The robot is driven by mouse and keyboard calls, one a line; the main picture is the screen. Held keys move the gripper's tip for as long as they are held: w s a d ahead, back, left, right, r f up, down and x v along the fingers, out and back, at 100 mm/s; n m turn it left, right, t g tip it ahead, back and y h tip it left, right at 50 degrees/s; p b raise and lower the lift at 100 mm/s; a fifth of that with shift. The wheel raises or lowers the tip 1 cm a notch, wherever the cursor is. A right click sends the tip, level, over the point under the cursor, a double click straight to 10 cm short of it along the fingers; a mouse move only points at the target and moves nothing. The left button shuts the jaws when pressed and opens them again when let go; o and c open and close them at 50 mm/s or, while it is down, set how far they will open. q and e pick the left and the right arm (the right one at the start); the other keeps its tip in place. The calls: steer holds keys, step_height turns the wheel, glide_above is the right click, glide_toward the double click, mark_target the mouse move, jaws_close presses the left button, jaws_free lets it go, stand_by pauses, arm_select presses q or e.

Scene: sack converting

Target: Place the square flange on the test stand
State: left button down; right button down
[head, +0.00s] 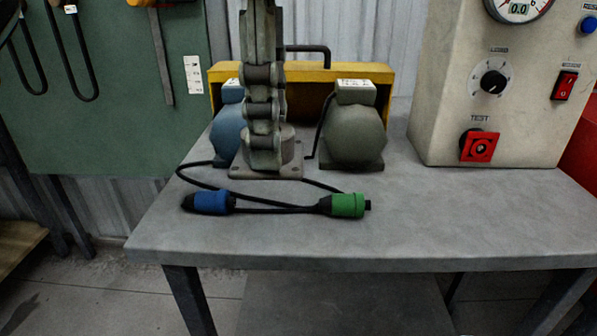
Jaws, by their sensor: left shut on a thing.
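My left gripper (263,140) comes down from the top of the head view, left of centre, with its fingers close together. It is shut on the hub of a grey square flange (290,173), a flat plate with holes at its corners. The plate looks level, in front of the two motors; I cannot tell whether it touches the bench. The hub is partly hidden by the fingers. A beige cabinet (440,120) with a gauge, a knob and a red TEST switch stands at the right; I cannot tell whether this is the test stand. My right gripper is not in view.
A blue motor (227,130) and a grey-green motor (352,135) stand before a yellow frame (310,76). A black cable with a blue connector (211,203) and a green connector (347,206) lies in front. The grey bench (450,220) is clear at the front right.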

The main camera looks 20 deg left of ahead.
arm_select(q)
steer(key=w+f, duration=0.8)
steer(key=shift+a, duration=0.2)
steer(key=shift+f, duration=0.35)
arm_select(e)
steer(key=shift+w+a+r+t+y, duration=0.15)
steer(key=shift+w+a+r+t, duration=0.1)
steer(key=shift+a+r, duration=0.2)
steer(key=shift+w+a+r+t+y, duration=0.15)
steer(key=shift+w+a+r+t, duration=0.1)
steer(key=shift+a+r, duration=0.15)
arm_select(q)
steer(key=shift+f, duration=0.1)
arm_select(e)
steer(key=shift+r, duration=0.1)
